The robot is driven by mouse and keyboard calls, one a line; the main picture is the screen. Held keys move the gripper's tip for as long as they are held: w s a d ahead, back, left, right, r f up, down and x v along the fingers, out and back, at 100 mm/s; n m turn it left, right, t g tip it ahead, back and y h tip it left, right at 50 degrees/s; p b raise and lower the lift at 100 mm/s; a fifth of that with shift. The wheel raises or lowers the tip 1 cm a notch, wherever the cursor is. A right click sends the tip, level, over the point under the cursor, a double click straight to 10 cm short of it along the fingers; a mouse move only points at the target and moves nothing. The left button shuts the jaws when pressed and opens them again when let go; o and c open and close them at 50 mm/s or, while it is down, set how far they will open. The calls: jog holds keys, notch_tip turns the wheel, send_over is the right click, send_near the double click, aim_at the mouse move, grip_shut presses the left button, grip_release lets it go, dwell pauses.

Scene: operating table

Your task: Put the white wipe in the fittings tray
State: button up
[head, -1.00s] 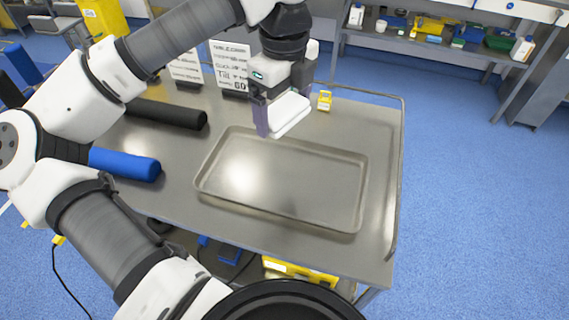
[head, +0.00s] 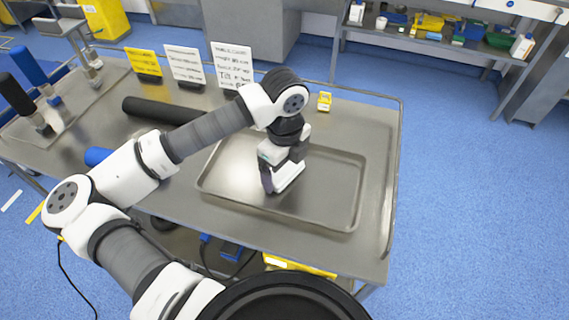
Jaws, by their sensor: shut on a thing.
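The white wipe (head: 289,178) is a small white block in the head view. My gripper (head: 279,184) is shut on it, with one dark finger showing on its left side. The fittings tray (head: 335,203) is a wide, shallow metal tray on the steel table. I cannot tell whether the wipe touches the tray floor. No other thing shows in the tray, though my arm hides part of its back left.
A small yellow box (head: 324,101) stands behind the tray. Signs (head: 232,65) stand at the table's back. A black roll (head: 160,110) and a partly hidden blue roll (head: 98,156) lie to the left. A rail (head: 400,150) edges the table's right side.

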aim_at(285, 168)
jog(key=shift+f+b, duration=0.2)
jog(key=shift+b, duration=0.1)
jog(key=o, duration=0.7)
jog(key=shift+r, duration=0.1)
notch_tip(285, 168, up, 12)
jog(key=shift+r+b, duration=0.15)
jog(key=shift+b, duration=0.45)
